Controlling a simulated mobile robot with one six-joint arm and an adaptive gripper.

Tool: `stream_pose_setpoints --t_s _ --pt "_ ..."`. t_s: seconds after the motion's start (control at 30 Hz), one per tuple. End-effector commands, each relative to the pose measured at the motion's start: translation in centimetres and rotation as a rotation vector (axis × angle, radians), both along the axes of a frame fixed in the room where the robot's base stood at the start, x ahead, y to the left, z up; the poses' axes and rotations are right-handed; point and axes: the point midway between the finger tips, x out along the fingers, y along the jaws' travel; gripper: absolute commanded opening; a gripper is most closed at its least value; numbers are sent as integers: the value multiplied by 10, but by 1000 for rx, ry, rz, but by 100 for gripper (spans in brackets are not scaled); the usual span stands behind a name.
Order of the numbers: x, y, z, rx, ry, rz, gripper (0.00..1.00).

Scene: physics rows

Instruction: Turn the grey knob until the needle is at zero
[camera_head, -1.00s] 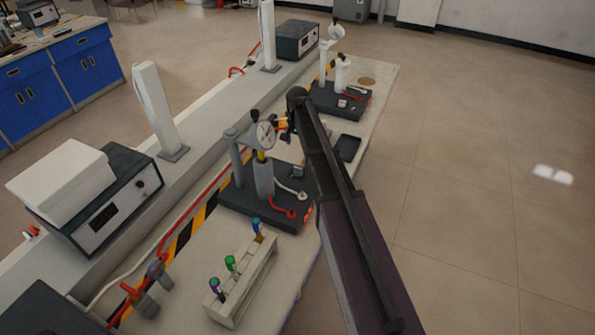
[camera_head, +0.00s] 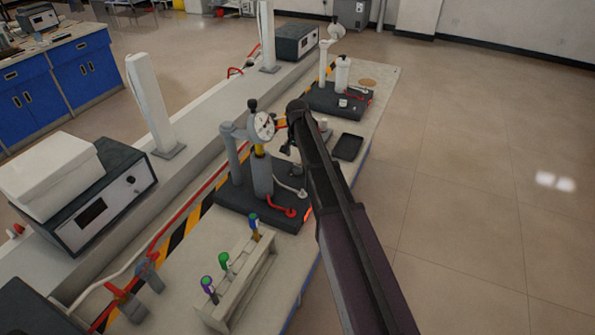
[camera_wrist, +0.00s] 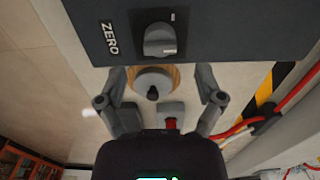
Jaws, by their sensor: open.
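The grey knob (camera_wrist: 160,40) sits on a dark panel (camera_wrist: 235,30) marked ZERO at the top of the wrist view, with a short pale mark beside it. My gripper (camera_wrist: 160,72) is open and empty, its two fingers apart below the panel edge and short of the knob. In the head view my gripper (camera_head: 290,147) is just right of the white dial gauge (camera_head: 263,126), partly behind my arm. The gauge is on a grey post over a dark base (camera_head: 232,203). Its needle is too small to read. I cannot make out the knob in the head view.
A pale rack (camera_head: 238,285) with several coloured-handled tools stands in front of the base. A black tray (camera_head: 348,147) and a second stand (camera_head: 325,98) are farther along the bench. Red cables run left. A grey round piece with a black top (camera_wrist: 153,82) shows between my fingers.

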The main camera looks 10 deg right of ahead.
Motion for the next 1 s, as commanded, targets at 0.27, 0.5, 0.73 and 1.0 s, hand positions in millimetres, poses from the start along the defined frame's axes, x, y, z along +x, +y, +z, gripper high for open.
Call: stream_pose_setpoints --t_s 0.27,0.5,0.73,1.0 --pt "0 0 -25 0 0 0 86" --pt "0 0 -41 0 0 0 86" --pt "0 0 -48 0 0 0 86" --pt "0 0 -49 0 0 0 86"
